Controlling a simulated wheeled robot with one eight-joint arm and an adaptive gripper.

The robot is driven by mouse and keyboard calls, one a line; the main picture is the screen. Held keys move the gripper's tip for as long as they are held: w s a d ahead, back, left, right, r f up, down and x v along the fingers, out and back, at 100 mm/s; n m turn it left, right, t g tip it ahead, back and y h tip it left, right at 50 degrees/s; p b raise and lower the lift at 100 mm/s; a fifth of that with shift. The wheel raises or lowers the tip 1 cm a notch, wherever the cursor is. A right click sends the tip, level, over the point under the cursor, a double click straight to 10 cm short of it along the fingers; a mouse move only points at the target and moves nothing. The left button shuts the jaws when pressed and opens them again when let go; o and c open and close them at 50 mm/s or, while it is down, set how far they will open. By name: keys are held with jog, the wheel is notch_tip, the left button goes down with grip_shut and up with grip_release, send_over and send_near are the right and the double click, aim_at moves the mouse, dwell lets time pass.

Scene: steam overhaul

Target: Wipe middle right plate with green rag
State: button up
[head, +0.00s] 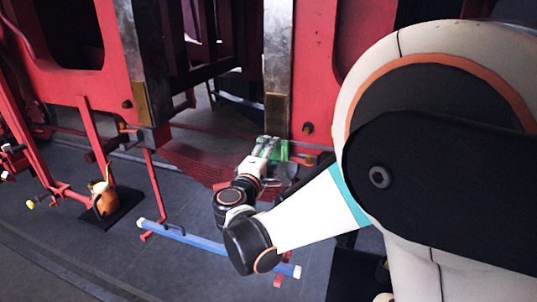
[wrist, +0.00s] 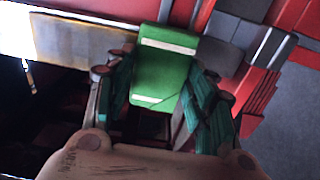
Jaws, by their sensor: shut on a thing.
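A green rag (head: 279,149) with pale stripes is in my gripper (head: 268,146), low in front of the red frame. In the wrist view the rag (wrist: 163,82) stands up between the two fingers of my gripper (wrist: 167,68), which are shut on it. A worn, brass-coloured plate (head: 277,112) is at the foot of the right grey upright, just above the gripper. It appears to be the brownish plate (wrist: 75,42) left of the rag in the wrist view. I cannot tell whether rag and plate touch. Another brass-coloured plate (head: 141,103) is on the left upright.
A blue bar (head: 190,239) with white ends lies low in front of the frame. An orange-brown can-like thing (head: 104,200) stands on a dark mat at the left. Red rods and levers (head: 95,150) stand there too. Dark floor is open at the lower left.

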jog(key=shift+r+p, duration=4.65)
jog(key=shift+r, duration=3.2)
jog(key=shift+w+d, duration=0.1)
jog(key=shift+f+b, duration=6.65)
jog(key=shift+f, duration=1.25)
jog(key=shift+s+a, duration=0.2)
jog(key=shift+s, duration=0.35)
jog(key=shift+c, duration=0.7)
jog(key=shift+v, duration=2.5)
